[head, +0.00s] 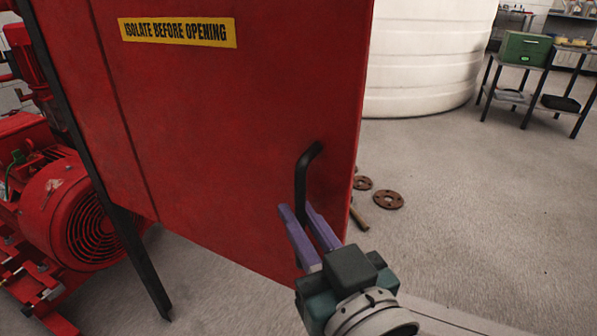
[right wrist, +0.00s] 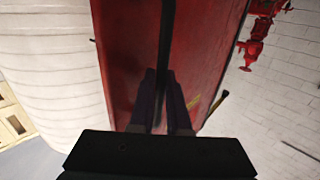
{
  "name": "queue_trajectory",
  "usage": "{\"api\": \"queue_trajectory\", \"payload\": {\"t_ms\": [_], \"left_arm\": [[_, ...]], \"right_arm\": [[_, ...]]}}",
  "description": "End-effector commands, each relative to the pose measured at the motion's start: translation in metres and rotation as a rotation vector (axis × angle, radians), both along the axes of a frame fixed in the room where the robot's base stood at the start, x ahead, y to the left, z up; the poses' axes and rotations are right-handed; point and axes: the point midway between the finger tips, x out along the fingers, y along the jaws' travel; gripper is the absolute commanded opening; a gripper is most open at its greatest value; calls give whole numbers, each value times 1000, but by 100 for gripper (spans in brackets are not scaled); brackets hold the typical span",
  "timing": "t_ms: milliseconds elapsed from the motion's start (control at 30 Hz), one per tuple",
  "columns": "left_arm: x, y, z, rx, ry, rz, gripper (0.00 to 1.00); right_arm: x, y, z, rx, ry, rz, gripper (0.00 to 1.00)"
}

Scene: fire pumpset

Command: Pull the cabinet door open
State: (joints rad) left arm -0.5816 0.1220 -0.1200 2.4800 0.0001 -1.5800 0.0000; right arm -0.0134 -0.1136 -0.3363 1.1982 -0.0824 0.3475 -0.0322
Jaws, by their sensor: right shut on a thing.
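The red cabinet door (head: 220,120) fills the left and middle of the head view. Its yellow label (head: 178,32) reads "ISOLATE BEFORE OPENING". A black bar handle (head: 302,180) stands upright near the door's right edge. My right gripper (head: 308,215) is shut on the lower part of this handle, with its purple fingers on either side of it. In the right wrist view the dark handle (right wrist: 166,45) runs between the fingers (right wrist: 160,95), in front of the red door (right wrist: 125,50). Whether the door stands ajar is not clear. My left gripper is not in view.
A red motor (head: 75,215) and a black stand leg (head: 135,260) are at the left. Rusty flanges (head: 388,200) lie on the floor right of the door. A white tank (head: 425,60) and a shelf with a green box (head: 525,47) stand behind. The floor at right is clear.

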Motion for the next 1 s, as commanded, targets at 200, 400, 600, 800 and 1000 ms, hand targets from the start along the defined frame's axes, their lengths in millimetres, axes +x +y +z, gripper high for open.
{"api": "queue_trajectory", "payload": {"t_ms": [200,400,600,800,1000], "left_arm": [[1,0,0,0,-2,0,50],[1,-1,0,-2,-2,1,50],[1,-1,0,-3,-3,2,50],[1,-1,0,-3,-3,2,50],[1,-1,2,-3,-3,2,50]], "right_arm": [[0,2,-2,-3,5,4,0],[0,1,-2,-3,6,3,0],[0,1,-2,-3,4,2,34],[0,1,-1,-2,2,1,45],[-2,0,0,-2,2,1,45]]}}
